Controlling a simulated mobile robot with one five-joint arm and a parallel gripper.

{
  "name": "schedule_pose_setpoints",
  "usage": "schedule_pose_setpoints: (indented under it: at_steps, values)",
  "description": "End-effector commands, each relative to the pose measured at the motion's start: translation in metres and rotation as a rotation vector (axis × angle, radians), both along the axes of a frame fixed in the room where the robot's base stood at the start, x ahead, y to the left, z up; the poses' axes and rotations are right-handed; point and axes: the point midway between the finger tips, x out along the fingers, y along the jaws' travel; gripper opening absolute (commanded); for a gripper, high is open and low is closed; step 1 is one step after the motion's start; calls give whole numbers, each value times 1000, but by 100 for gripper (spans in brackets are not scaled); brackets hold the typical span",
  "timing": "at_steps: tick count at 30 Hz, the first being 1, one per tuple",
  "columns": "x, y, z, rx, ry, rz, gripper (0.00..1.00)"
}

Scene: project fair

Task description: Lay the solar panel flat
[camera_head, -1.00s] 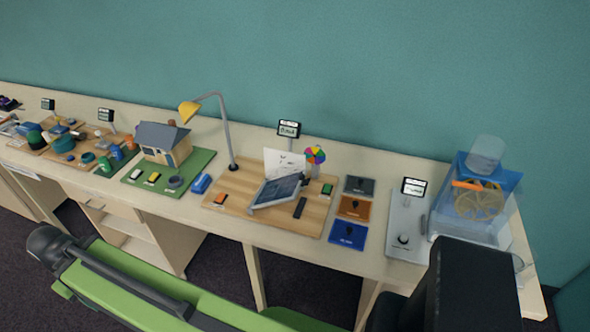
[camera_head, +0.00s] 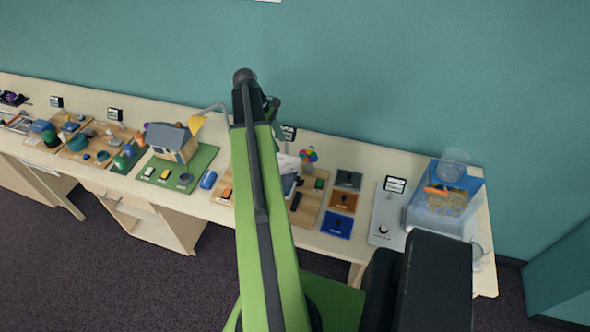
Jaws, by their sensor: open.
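The solar panel (camera_head: 289,184) is mostly hidden behind my green arm; only a bluish right part shows, on the wooden board (camera_head: 308,212). Its tilt cannot be judged now. My arm reaches up across the middle of the view, over the board. The arm's far end is near the lamp and the wall, but my gripper's fingers are not clearly visible there.
A lamp with a yellow shade (camera_head: 198,123) stands left of my arm. A model house (camera_head: 171,142) sits on a green base further left. Right of the board are coloured square plates (camera_head: 343,201), a grey panel with a knob (camera_head: 384,230) and a clear blue bin (camera_head: 446,197). A pinwheel (camera_head: 308,155) stands behind the board.

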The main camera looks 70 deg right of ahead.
Motion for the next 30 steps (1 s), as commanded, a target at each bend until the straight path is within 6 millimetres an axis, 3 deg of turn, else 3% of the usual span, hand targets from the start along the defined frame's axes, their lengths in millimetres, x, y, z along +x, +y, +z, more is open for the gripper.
schedule_pose_setpoints:
  at_steps: [8, 24, 30]
  values:
    - [-10, 0, -34, -2, -1, -1, 43]
    - [-53, -1, -144, -1, -2, -1, 43]
    - [-63, -2, -163, -1, -2, 2, 43]
